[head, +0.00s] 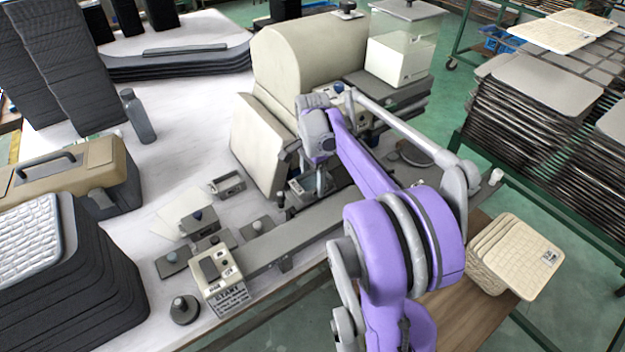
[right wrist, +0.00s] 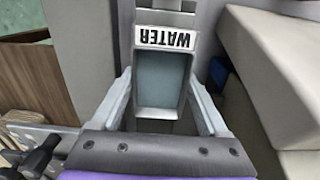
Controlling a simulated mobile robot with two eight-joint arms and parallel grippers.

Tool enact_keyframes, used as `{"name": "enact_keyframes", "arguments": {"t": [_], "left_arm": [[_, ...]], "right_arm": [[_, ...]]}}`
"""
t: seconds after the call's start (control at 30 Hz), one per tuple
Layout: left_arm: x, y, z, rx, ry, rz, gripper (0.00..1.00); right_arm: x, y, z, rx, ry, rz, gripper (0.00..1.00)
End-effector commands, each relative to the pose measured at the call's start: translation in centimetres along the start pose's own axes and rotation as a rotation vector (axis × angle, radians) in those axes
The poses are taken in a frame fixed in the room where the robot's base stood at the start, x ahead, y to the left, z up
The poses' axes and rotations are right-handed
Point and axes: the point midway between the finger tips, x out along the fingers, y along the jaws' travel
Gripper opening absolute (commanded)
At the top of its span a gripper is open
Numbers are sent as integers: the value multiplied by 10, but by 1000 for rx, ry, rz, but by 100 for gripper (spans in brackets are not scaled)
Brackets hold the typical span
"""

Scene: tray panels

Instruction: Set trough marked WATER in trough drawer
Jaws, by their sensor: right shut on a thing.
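The trough marked WATER (right wrist: 160,82) is a grey, narrow open box with a bluish inside and a white label, which reads upside down in the right wrist view. My right gripper (right wrist: 163,98) has one finger on each side of the trough and is shut on it. In the head view my right gripper (head: 319,182) points down beside the cream machine (head: 272,62), and the trough is too small and covered there to make out clearly. I cannot identify the trough drawer with certainty. My left gripper is not in view.
A cream panel (head: 258,145) stands at the machine's front left. A grey rail (head: 305,225) with a labelled control box (head: 219,280) runs along the table's front. Stacked cream panels (head: 515,252) lie at the right. A bottle (head: 138,115) and toolbox (head: 75,175) stand left.

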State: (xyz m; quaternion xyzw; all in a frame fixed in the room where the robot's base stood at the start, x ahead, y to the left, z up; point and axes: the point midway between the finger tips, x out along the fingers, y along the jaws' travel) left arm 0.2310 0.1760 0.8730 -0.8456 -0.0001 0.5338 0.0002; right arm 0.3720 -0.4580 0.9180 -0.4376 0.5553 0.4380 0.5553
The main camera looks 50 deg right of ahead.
Motion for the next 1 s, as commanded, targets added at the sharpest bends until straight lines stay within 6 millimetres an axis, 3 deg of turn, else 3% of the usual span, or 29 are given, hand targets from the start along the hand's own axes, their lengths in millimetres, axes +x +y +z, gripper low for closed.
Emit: {"name": "enact_keyframes", "arguments": {"t": [0.3, 0.33, 0.43, 0.77, 1.0], "left_arm": [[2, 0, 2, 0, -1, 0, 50], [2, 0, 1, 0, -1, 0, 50], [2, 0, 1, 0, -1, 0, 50], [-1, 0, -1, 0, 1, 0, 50], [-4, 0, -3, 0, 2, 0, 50]], "right_arm": [[3, 0, 0, 0, 0, 0, 1], [3, 0, 0, 0, 0, 0, 81], [2, 0, 0, 0, 0, 0, 99], [-4, 0, 0, 0, 0, 0, 100], [-45, 0, 0, 1, 0, 0, 100]]}}
